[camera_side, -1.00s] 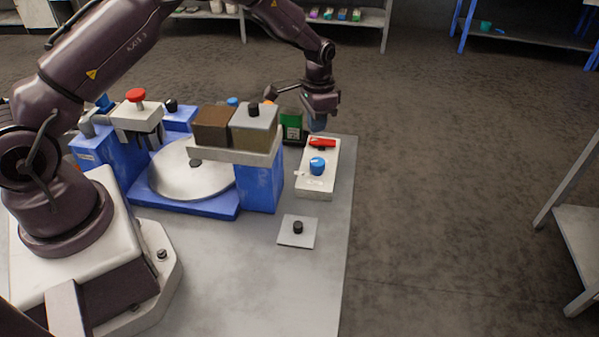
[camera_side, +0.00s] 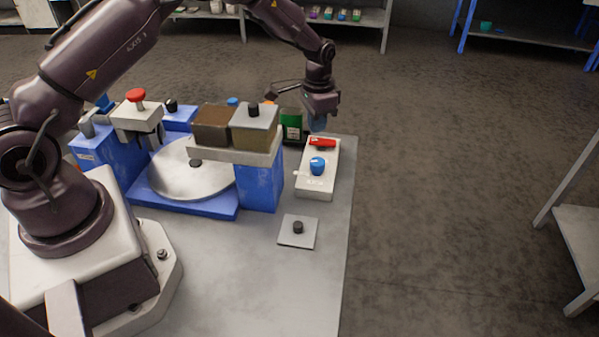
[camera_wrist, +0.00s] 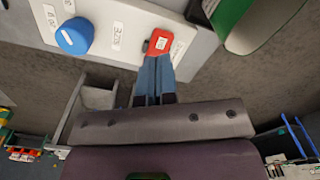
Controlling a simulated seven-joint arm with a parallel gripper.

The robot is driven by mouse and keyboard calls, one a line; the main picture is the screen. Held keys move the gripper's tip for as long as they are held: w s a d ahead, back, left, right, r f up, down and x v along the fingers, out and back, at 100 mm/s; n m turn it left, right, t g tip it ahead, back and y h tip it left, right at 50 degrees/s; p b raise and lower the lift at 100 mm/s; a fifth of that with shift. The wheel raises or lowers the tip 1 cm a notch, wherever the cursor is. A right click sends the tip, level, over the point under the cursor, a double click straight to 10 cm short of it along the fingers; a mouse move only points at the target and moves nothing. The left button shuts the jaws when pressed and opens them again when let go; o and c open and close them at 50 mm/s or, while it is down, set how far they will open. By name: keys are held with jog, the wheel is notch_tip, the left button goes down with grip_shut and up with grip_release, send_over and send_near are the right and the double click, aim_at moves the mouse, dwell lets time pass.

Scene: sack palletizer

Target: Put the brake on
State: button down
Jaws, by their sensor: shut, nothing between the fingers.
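The red brake lever (camera_side: 322,143) lies on the pale control box (camera_side: 314,186) at the right of the bench. It also shows in the wrist view (camera_wrist: 163,40), just beyond my fingertips. My gripper (camera_side: 318,126) points down over the far end of the box, at the lever. In the wrist view my gripper (camera_wrist: 155,62) has its blue fingers together with nothing between them. The tips look very close to the lever's lower end; I cannot tell if they touch it. A blue knob (camera_side: 317,165) sits on the same box, also in the wrist view (camera_wrist: 74,36).
A blue machine with a round grey plate (camera_side: 190,178) stands left of the box. A small green panel (camera_side: 291,124) stands close to my gripper, left of it. A grey square plate with a black knob (camera_side: 298,228) lies in front.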

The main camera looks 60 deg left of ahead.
aim_at(316, 140)
jog(key=shift+f, duration=0.1)
jog(key=shift+f, duration=1.35)
jog(key=shift+r, duration=3.5)
